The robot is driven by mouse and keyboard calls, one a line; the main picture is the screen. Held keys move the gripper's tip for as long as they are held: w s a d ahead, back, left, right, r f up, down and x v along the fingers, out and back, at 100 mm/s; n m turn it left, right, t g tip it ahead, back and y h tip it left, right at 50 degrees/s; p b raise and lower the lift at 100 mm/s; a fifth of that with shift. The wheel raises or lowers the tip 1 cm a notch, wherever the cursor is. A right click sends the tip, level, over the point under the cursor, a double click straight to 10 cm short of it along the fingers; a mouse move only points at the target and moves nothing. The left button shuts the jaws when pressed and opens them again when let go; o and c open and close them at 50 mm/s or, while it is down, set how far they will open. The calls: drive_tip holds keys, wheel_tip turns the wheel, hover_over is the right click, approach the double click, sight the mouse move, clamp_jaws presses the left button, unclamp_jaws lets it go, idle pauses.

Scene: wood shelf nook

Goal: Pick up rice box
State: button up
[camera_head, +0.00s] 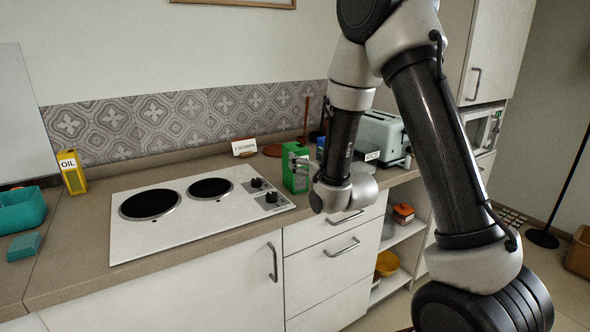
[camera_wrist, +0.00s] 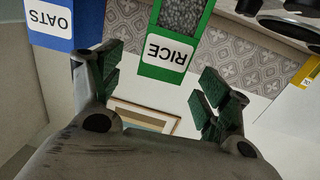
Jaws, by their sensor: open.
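The rice box (camera_wrist: 170,63) is green with a white RICE label, upside down in the wrist view, with a grey grainy panel. In the head view a green box (camera_head: 293,168), which looks like the same one, stands on the counter right of the cooktop. My gripper (camera_wrist: 160,88) is open, its green-padded fingers on either side of the rice box in the picture. I cannot tell how deep the box is between them.
A blue OATS box (camera_wrist: 52,22) is close beside the rice box, near one finger. A toaster (camera_head: 381,135) stands to the right, partly behind my arm. The white cooktop (camera_head: 180,222) is to the left. A yellow OIL box (camera_head: 73,175) stands at the far left.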

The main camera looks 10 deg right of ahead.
drive_tip(key=shift+w+a+f, duration=0.15)
drive_tip(key=shift+w, duration=0.05)
drive_tip(key=x, duration=0.7)
drive_tip(key=shift+w+a, duration=0.15)
drive_tip(key=shift+w, duration=0.1)
drive_tip(key=shift+c, duration=0.4)
clamp_jaws()
